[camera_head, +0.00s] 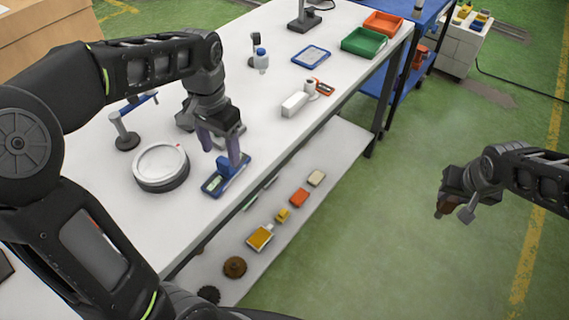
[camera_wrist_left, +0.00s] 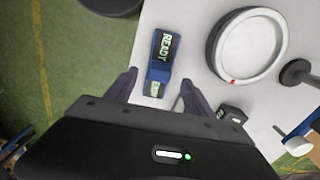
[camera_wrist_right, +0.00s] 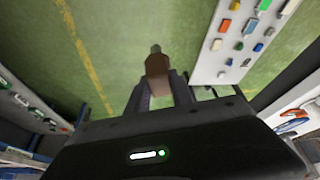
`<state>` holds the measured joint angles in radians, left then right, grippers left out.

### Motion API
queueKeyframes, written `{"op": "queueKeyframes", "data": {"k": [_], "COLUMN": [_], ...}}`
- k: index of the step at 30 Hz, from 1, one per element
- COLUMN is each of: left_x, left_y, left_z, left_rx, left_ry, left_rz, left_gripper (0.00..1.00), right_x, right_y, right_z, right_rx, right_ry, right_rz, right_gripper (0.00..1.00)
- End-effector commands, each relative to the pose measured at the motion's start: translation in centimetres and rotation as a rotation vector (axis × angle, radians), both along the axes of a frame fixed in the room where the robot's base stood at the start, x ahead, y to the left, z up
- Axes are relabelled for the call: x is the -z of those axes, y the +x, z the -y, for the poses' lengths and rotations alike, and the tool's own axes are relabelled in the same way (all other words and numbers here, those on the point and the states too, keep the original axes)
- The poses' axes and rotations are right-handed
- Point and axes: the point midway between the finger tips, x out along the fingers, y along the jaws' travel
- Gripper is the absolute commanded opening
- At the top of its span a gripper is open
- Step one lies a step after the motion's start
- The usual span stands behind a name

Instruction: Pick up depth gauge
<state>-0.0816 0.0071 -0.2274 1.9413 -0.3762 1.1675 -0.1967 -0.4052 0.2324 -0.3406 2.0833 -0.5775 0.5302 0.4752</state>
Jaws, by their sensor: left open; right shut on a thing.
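No thing in view can be surely named as the depth gauge. A blue block with "READY" labels (camera_head: 226,175) lies on the white table near its front edge; it also shows in the left wrist view (camera_wrist_left: 161,58). My left gripper (camera_head: 220,150) is open above this block, and its fingers are spread to either side in the left wrist view (camera_wrist_left: 152,88). My right gripper (camera_head: 453,200) is shut on a brown piece with a grey tip (camera_wrist_right: 157,68), held over the green floor away from the table. The fingers partly hide this piece.
A round white-topped dish (camera_head: 160,165) stands left of the block, with a dark-based stand (camera_head: 125,138) behind. A lower shelf (camera_head: 330,150) holds several small parts.

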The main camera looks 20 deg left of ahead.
Motion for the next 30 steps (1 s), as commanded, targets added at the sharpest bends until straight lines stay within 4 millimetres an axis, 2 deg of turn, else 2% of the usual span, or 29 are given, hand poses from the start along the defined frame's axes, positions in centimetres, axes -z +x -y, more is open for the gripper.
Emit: {"op": "queueKeyframes", "data": {"k": [5, 15, 30], "left_x": [0.5, 4.9, 5.2], "left_y": [0.1, 0.4, 0.4], "left_z": [0.0, 0.1, 0.1], "left_rx": [0.000, 0.000, 0.000], "left_ry": [0.000, -0.001, 0.000], "left_rz": [-0.002, -0.002, 0.000], "left_gripper": [0.62, 0.62, 0.62], "right_x": [-0.3, -1.0, -0.9], "right_y": [0.0, 0.0, 0.0], "right_z": [0.0, 0.0, 0.0], "right_rx": [0.000, 0.000, 0.000], "right_ry": [0.000, 0.000, 0.000], "right_rz": [0.001, 0.001, 0.001], "right_gripper": [0.00, 0.00, 0.00]}}
